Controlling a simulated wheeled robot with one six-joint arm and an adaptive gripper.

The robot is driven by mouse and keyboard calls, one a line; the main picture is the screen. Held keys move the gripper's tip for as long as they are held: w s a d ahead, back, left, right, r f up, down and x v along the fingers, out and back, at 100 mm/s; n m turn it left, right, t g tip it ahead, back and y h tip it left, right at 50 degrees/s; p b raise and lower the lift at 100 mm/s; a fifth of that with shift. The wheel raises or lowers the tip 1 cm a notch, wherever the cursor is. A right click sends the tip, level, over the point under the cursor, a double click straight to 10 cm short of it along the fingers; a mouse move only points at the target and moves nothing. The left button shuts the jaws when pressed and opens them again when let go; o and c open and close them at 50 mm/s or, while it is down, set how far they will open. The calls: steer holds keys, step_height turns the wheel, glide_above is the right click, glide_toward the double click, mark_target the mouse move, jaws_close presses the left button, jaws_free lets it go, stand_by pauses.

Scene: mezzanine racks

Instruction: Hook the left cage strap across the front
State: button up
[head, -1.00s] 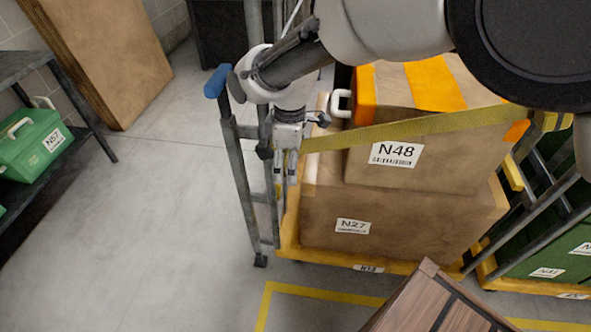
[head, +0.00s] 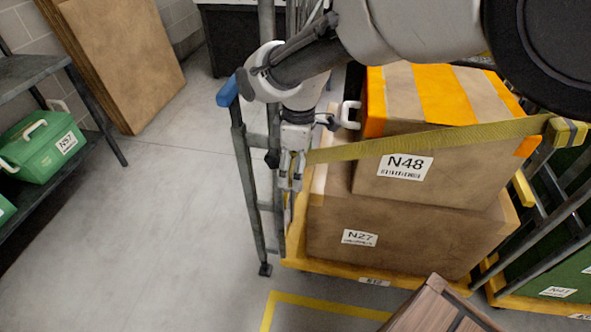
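The left cage has a yellow base (head: 330,268), a grey left post (head: 252,190) with a blue cap, and two stacked cardboard boxes, N48 (head: 450,172) above N27 (head: 420,236). A yellow webbing strap (head: 430,139) runs straight across the front of the upper box from a yellow-and-dark housing (head: 566,132) at the right. Its left end reaches my gripper (head: 291,180), which points down beside the left post. The fingers appear closed on the strap's end. The end fitting is hidden by the fingers, and I cannot tell whether it touches the post.
A second cage with green boxes (head: 560,275) stands at the right. A wooden box (head: 425,310) is at the bottom edge. A shelf (head: 85,110) with green cases (head: 40,147) and cardboard panels (head: 120,60) are at left. The floor between is clear.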

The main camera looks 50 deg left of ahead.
step_height(320, 180, up, 10)
steer(key=shift+r, duration=0.15)
steer(key=shift+d, duration=0.1)
stand_by(0.6)
